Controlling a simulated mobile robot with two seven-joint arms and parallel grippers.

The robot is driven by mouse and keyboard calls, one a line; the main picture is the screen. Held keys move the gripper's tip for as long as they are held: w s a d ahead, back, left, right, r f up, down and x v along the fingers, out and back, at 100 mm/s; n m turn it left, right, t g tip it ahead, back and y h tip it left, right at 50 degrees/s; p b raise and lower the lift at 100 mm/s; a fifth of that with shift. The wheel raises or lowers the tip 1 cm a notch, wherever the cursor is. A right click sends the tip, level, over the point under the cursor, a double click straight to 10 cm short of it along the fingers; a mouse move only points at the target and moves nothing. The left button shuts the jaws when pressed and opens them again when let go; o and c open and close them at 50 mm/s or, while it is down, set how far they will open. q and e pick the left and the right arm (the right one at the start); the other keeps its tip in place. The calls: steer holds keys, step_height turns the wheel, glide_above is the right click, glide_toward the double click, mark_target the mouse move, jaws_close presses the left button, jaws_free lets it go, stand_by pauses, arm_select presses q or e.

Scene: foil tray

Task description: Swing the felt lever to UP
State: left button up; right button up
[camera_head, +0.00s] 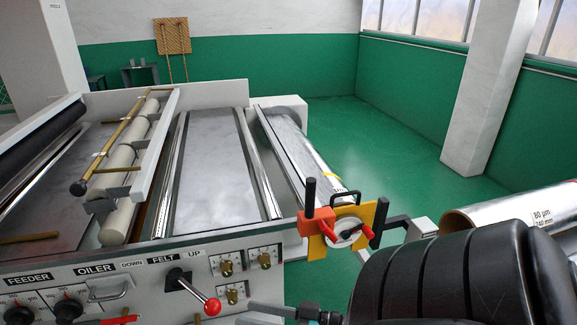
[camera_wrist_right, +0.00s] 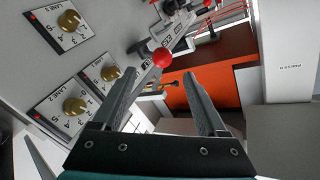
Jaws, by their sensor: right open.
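The felt lever's red ball knob (camera_head: 212,306) sits on a short metal rod from a black pivot (camera_head: 178,279), below the DOWN, FELT and UP labels on the grey panel. The rod slants out to the lower right; I cannot tell its exact setting. My right gripper (camera_head: 252,313) is to the right of the knob at the bottom edge of the head view, mostly cut off. In the right wrist view my right gripper (camera_wrist_right: 169,76) is open and empty, and the red knob (camera_wrist_right: 162,57) shows just past the fingertips, nearer the left finger. My left gripper is out of view.
Brass dials (camera_head: 264,260) stick out of the panel right of the lever. Feeder and oiler dials (camera_head: 68,310) and a handle (camera_head: 108,291) are to its left. A yellow bracket with red handles (camera_head: 328,233) stands at the machine's right end. A foil roll (camera_head: 520,210) lies at far right.

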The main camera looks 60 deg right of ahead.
steer(key=v, duration=0.6)
steer(key=shift+s+d, duration=0.1)
stand_by(0.4)
